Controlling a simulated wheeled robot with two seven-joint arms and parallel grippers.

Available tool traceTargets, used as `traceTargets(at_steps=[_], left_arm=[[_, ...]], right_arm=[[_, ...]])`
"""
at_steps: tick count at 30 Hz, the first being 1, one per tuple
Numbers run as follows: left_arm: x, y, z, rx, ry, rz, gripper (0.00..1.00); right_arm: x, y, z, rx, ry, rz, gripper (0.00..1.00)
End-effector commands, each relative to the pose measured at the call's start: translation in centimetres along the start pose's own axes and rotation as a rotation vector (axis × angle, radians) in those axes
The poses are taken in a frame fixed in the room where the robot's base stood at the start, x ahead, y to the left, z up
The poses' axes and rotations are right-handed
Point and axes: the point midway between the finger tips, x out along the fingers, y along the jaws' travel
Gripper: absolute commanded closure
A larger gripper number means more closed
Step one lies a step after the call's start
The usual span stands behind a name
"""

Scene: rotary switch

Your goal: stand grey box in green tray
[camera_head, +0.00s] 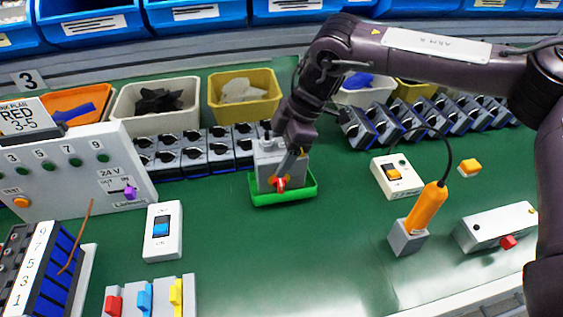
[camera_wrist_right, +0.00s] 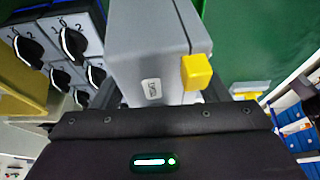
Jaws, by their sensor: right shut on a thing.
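The grey box (camera_head: 266,162) is upright at the green tray (camera_head: 285,200), its lower end within the tray's outline. A red knob (camera_head: 281,184) shows low on its near side. I cannot tell whether the box touches the tray floor. My right gripper (camera_head: 291,165) comes down from above and is shut on the box. In the right wrist view the grey box (camera_wrist_right: 150,45) fills the space between the fingers, with a small label and a yellow part (camera_wrist_right: 196,72) on it. My left gripper is not in view.
Rows of dark rotary switches (camera_head: 194,155) stand just behind the tray, with a white bin (camera_head: 125,110) and a yellow bin (camera_head: 275,105) behind them. An orange-handled tool (camera_head: 427,207) in a grey holder stands at right. The green mat in front of the tray is clear.

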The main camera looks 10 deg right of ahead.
Motion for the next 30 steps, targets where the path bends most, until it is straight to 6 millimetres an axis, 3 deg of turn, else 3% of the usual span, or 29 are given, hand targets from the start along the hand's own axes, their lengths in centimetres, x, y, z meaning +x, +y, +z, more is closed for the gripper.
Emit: traceTargets(at_steps=[1, 2, 8, 9, 13, 24, 30], left_arm=[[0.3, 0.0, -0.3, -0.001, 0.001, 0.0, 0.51], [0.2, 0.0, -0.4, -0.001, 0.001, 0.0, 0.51], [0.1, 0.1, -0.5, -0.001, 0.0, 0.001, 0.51], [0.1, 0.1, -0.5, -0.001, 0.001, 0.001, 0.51], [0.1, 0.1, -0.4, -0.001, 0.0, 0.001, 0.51], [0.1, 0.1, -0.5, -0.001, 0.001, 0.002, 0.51], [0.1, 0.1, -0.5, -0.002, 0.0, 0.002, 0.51]], right_arm=[[1.2, -0.6, 0.9, 0.01, -0.016, -0.02, 0.9], [1.3, -0.6, 0.9, 0.011, -0.017, -0.021, 0.97], [1.3, -0.7, 1.0, 0.012, -0.02, -0.024, 0.98], [1.4, -0.7, 1.1, 0.013, -0.022, -0.025, 0.28], [1.3, -0.6, 1.0, 0.011, -0.019, -0.021, 0.11], [0.7, -0.4, 0.7, 0.009, -0.013, -0.014, 0.11], [-2.1, -0.3, 0.6, 0.009, -0.01, -0.009, 0.11]])
